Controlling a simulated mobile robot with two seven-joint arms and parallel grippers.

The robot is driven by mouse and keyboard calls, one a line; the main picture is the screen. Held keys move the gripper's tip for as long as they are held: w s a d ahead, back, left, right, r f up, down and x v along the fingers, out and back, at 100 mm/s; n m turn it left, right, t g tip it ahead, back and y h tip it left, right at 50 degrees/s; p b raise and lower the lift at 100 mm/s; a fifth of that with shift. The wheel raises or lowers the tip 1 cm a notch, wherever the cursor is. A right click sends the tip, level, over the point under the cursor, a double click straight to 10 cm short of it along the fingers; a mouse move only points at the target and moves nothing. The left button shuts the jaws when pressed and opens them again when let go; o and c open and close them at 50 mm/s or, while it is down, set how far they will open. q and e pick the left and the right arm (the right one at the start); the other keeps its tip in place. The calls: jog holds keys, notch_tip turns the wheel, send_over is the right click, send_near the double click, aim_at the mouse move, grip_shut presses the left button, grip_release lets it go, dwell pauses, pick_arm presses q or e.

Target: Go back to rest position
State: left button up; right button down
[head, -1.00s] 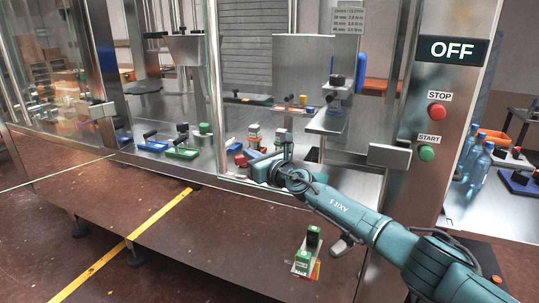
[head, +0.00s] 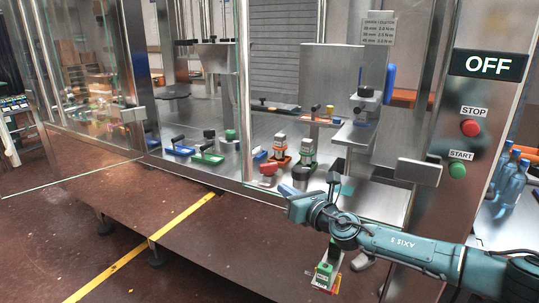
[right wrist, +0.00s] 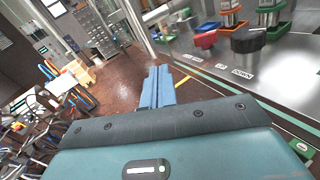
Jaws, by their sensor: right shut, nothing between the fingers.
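My right arm comes in from the right in the head view. My right gripper (head: 285,190) is shut and empty, in front of the machine's lower edge and pointing left. In the right wrist view its blue fingers (right wrist: 158,87) are together with nothing between them, over the brown floor. My left gripper is in neither view.
The filling machine's steel deck (head: 225,168) holds blue and green handled fixtures (head: 207,155), an orange-based fixture (head: 279,150) and a black knob (head: 300,173). An OFF display (head: 487,65), a red STOP button (head: 470,128) and a green START button (head: 457,170) are at right. Floor at left is free.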

jog(key=s+a+f+m+g+h, duration=0.1)
jog(key=s+a+f+m, duration=0.3)
jog(key=s+f+m, duration=0.45)
jog(key=s+a+f+m+g, duration=0.1)
jog(key=s+a+f+m, duration=0.3)
jog(key=s+f+m, duration=0.5)
jog(key=s+d+f+m+g+h, duration=0.1)
jog(key=s+d+f+m+h, duration=0.1)
jog(key=s+d+f+m, duration=0.4)
jog(key=s+d+f+m+g+h, duration=0.2)
jog(key=s+d+f+m, duration=0.4)
jog(key=s+m, duration=0.7)
jog(key=shift+s+d+f+m+g+h, duration=0.35)
jog(key=shift+s+d+h, duration=0.2)
jog(key=shift+s, duration=0.3)
